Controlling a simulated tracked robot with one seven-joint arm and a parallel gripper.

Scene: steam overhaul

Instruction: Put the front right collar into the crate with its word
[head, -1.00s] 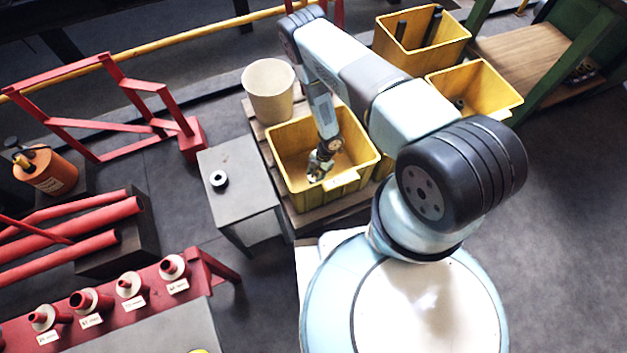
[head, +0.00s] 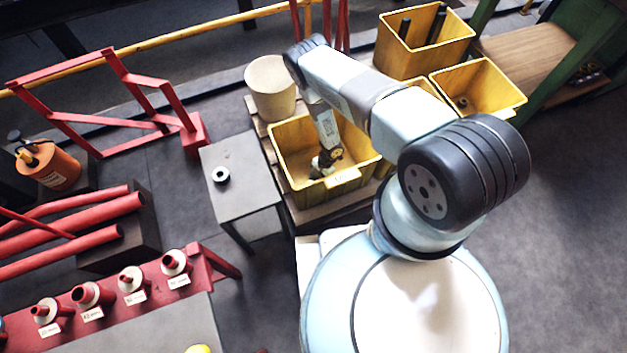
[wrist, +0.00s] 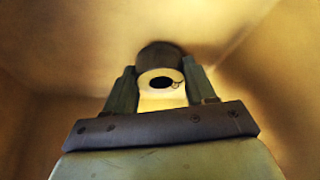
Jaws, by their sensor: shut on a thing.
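My gripper (head: 325,166) is down inside a yellow crate (head: 283,172) with a pale word label (head: 344,177) on its near rim. The label's word is too small to read. In the wrist view my gripper (wrist: 160,76) is shut on a collar (wrist: 160,55), a short round piece with a pale ring face, a dark hole and a dark body behind. The crate's inner walls (wrist: 50,110) surround it. I cannot tell whether the collar touches the crate floor. In the head view the collar is too small to make out clearly.
More yellow crates stand behind (head: 412,62) and to the right (head: 505,108). A cream bin (head: 270,88) stands behind left. Several flanged red parts (head: 132,278) sit on a labelled red rack.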

